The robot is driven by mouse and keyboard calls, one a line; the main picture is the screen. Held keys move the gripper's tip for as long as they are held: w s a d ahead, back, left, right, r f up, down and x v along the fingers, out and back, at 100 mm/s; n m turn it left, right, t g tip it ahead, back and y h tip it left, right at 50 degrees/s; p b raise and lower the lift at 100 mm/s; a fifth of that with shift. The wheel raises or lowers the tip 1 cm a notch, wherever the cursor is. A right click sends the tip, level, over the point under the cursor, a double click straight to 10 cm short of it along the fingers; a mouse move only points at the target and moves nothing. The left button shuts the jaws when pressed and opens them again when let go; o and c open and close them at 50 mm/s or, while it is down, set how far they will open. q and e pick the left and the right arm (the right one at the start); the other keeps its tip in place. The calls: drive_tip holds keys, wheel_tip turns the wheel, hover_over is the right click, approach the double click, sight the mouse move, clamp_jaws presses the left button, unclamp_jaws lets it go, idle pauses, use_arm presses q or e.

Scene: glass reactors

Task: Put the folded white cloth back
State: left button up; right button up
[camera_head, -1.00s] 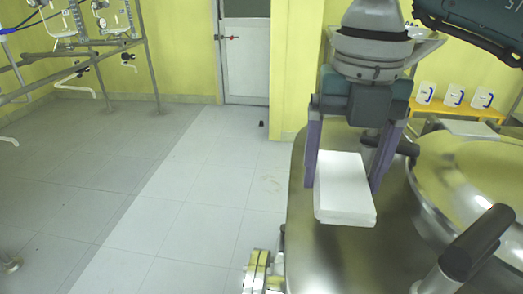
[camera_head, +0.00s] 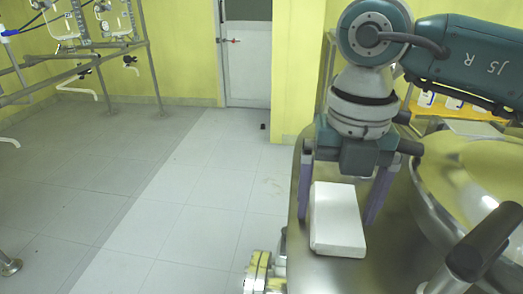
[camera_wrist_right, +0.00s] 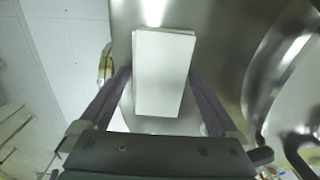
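The folded white cloth (camera_head: 338,222) is a flat white block between the two purple fingers of my right gripper (camera_head: 342,196). In the right wrist view the cloth (camera_wrist_right: 162,75) extends away from the palm, with a fingertip of the gripper (camera_wrist_right: 159,74) close against each long side. The gripper is shut on it, fingers spread to its width. The cloth is over the steel top (camera_head: 299,225) near its left edge; I cannot tell whether it touches that surface. My left gripper is not in view.
A domed steel lid (camera_head: 470,170) and a black handle (camera_head: 485,243) stand right of the cloth. A yellow shelf (camera_head: 430,107) with white containers is behind my right arm. Metal fittings (camera_head: 258,273) stick out at the left edge.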

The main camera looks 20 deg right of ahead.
sight(337, 208)
drive_tip(key=shift+r, duration=0.15)
drive_tip(key=shift+r, duration=0.3)
wheel_tip(337, 208, up, 12)
drive_tip(key=p, duration=0.1)
drive_tip(key=shift+f+p, duration=0.25)
drive_tip(key=shift+p, duration=0.05)
